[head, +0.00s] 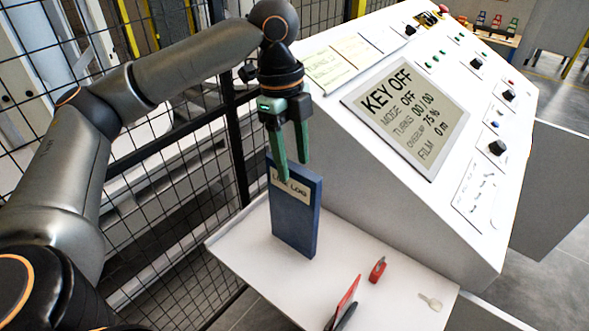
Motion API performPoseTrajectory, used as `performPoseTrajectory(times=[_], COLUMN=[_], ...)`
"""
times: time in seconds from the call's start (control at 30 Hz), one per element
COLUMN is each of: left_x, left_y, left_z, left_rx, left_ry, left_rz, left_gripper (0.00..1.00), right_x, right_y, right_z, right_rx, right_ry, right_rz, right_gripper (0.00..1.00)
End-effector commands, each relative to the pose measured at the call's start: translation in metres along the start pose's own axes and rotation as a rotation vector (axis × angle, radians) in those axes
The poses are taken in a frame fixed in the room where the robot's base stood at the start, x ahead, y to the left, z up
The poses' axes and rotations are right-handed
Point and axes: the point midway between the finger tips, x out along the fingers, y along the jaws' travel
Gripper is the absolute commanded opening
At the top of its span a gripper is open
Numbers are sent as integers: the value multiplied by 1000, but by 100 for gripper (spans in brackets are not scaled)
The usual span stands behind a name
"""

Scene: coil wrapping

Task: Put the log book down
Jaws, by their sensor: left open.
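The log book (293,221) is a blue, flat book with a cream label, partly covered by a finger. It stands upright on the white shelf (353,248) beside the console. My left gripper (292,170) is open above the book, with its green fingers pointing down. I cannot tell whether either finger touches the book. My right gripper is not in view.
A sloped white console (420,130) with a screen reading KEY OFF rises to the right. A red-handled tool (345,302), a small red object (377,269) and a key (430,301) lie on the shelf. A black mesh fence (180,190) stands behind and left.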

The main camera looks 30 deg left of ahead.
Motion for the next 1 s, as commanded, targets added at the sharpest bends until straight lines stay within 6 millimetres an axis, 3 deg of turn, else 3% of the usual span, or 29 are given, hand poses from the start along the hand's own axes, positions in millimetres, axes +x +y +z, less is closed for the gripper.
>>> performPoseTrajectory(times=[0.2,0.4,0.6,1.0], left_x=[-52,-79,-88,-88], left_y=[-1,-1,0,0], left_z=[-1,0,0,0], left_rx=[0,0,1,1], left_ry=[2,0,0,0], left_rz=[-4,-2,1,1], left_gripper=[55,55,55,55], right_x=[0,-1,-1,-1], right_y=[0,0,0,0], right_z=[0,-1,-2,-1], right_rx=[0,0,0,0], right_ry=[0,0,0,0], right_rz=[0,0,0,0], right_gripper=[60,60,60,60])
